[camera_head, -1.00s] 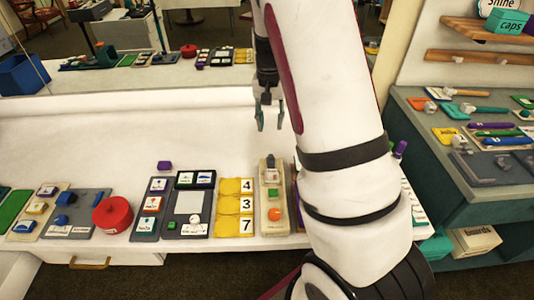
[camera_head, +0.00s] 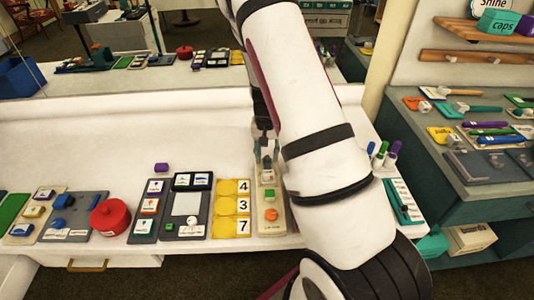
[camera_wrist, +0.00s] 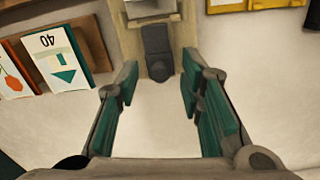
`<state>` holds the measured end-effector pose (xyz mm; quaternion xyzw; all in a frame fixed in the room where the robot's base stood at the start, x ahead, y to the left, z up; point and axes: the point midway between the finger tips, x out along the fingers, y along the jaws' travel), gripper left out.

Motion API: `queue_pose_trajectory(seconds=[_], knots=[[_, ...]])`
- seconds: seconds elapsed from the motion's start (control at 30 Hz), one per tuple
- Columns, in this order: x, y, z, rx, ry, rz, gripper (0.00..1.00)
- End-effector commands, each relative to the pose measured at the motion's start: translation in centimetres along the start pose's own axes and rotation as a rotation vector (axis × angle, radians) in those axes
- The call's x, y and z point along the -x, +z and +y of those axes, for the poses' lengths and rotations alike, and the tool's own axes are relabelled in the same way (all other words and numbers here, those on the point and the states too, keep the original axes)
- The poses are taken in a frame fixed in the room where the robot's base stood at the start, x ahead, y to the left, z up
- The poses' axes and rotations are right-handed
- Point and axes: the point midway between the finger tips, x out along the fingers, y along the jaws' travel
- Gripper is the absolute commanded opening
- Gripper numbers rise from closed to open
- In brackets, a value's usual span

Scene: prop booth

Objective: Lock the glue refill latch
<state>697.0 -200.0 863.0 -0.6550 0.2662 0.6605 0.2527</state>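A narrow beige board (camera_head: 272,231) with a small label lies near the table's front edge. It carries an orange knob (camera_head: 271,214), a small green piece and a pale block; I cannot read the label surely as the glue refill. In the wrist view a dark grey latch-like piece (camera_wrist: 157,52) sticks out from the board's end, toward my fingers. My gripper (camera_head: 267,154) is at the board's far end, above the table. Its two teal fingers (camera_wrist: 166,100) stand apart with nothing between them. The grey piece lies just beyond the fingertips; contact does not show.
Left of the board are yellow number tiles (camera_head: 232,211), dark panels and a red round pot (camera_head: 110,216). In the wrist view, a card marked 40 (camera_wrist: 57,58) stands in a brown rack at the left. My arm hides some table.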

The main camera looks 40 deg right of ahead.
Motion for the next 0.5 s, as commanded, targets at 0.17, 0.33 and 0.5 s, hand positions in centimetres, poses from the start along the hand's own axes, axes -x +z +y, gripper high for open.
queue_pose_trajectory(seconds=[0.17, 0.33, 0.5], knots=[[0.02, -0.01, -0.02, 0.000, 0.000, 0.000, 0.33], [0.04, 0.00, -0.02, 0.001, 0.000, 0.000, 0.00], [0.05, 0.01, -0.03, 0.001, 0.000, 0.000, 0.00]])
